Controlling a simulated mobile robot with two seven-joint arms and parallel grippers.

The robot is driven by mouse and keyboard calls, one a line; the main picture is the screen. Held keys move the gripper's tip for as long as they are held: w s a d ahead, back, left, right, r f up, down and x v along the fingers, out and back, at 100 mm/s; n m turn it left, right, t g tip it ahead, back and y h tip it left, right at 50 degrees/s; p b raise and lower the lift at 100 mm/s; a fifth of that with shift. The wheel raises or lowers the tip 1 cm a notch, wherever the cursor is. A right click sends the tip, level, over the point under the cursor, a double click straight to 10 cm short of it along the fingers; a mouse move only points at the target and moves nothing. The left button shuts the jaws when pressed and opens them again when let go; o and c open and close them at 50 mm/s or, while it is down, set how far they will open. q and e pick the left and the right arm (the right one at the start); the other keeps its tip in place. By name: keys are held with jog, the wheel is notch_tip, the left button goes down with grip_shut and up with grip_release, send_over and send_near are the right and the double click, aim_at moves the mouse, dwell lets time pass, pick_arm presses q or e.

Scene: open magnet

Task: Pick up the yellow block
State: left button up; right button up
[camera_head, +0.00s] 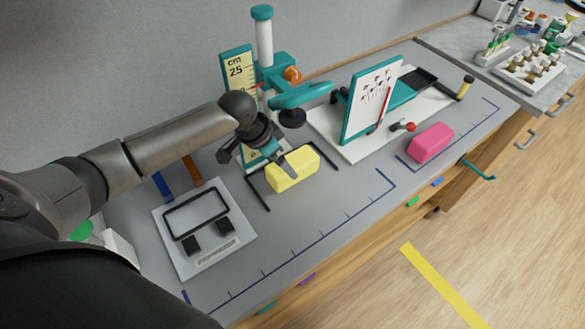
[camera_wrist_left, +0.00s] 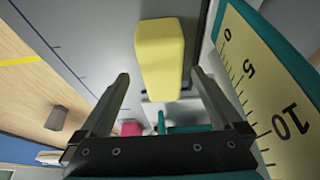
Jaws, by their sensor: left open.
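The yellow block (camera_head: 293,170) lies on the grey worktop within a thin black bracket outline, under the teal stand. In the left wrist view the yellow block (camera_wrist_left: 162,60) appears between and beyond the two fingers. My left gripper (camera_head: 282,158) is open at the block's upper left side in the head view. It also shows in the left wrist view (camera_wrist_left: 161,75), with a gap between each finger and the block. Whether the fingers reach down beside the block is hard to tell. My right gripper is not in view.
A teal stand (camera_head: 263,40) with a cm scale (camera_head: 237,70) rises close beside the gripper. A white base with an upright panel (camera_head: 371,100) stands to the right. A pink block (camera_head: 431,142) and a framed plate (camera_head: 203,232) are on the worktop. The front strip is clear.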

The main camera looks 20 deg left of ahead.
pick_arm(q)
jog(key=shift+b+x, duration=0.4)
jog(key=shift+x, duration=2.45)
jog(key=shift+w+r, duration=0.1)
jog(key=shift+w, duration=0.1)
jog(key=shift+c, duration=0.2)
jog(key=c, duration=1.2)
